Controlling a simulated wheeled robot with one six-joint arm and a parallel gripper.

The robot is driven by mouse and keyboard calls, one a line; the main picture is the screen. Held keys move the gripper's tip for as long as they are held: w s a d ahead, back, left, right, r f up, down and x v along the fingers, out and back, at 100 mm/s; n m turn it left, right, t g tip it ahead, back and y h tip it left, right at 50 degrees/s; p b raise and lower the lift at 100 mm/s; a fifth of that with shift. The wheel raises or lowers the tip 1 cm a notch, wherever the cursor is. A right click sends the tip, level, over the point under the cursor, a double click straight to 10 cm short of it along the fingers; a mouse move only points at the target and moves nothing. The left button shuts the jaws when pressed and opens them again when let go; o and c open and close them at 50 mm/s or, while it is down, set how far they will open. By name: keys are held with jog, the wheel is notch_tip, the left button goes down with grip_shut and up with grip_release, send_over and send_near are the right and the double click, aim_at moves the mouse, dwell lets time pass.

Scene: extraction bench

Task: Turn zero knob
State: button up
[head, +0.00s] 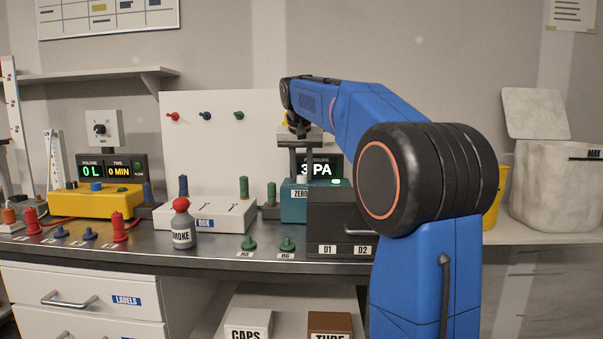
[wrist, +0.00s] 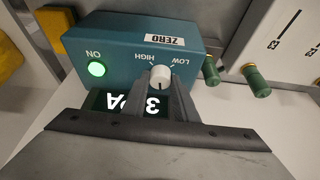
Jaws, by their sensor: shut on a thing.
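The teal pressure unit (head: 293,212) stands on the bench behind the dark drawer box, and its display (head: 316,170) reads 3 PA. In the wrist view the unit (wrist: 120,50) appears upside down. Its white zero knob (wrist: 160,74) sits by the LOW and HIGH marks, near the ZERO label (wrist: 165,40). My gripper (wrist: 163,85) is shut on the knob, one finger on each side. In the head view my gripper (head: 302,170) reaches down from above in front of the display. The knob's exact pointer angle is hard to tell.
The dark drawer box (head: 340,215) with D1 and D2 labels stands just in front of the unit. A green ON light (wrist: 97,68) is lit on the unit. Green plugs (wrist: 257,83) stand nearby. The smoke bottle (head: 182,229) stands further left, near the yellow meter (head: 90,204).

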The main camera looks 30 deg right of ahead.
jog(key=shift+s+d+n+t+y, duration=0.15)
jog(key=shift+n+y, duration=0.2)
jog(key=shift+n, duration=0.65)
jog(key=shift+w+n+t+y, duration=0.15)
jog(key=shift+n+y, duration=0.2)
jog(key=shift+n, duration=0.65)
jog(key=o, duration=1.1)
jog(key=shift+s, duration=0.1)
jog(key=shift+c, duration=0.2)
jog(key=v, duration=1.7)
jog(key=shift+s+r, duration=0.15)
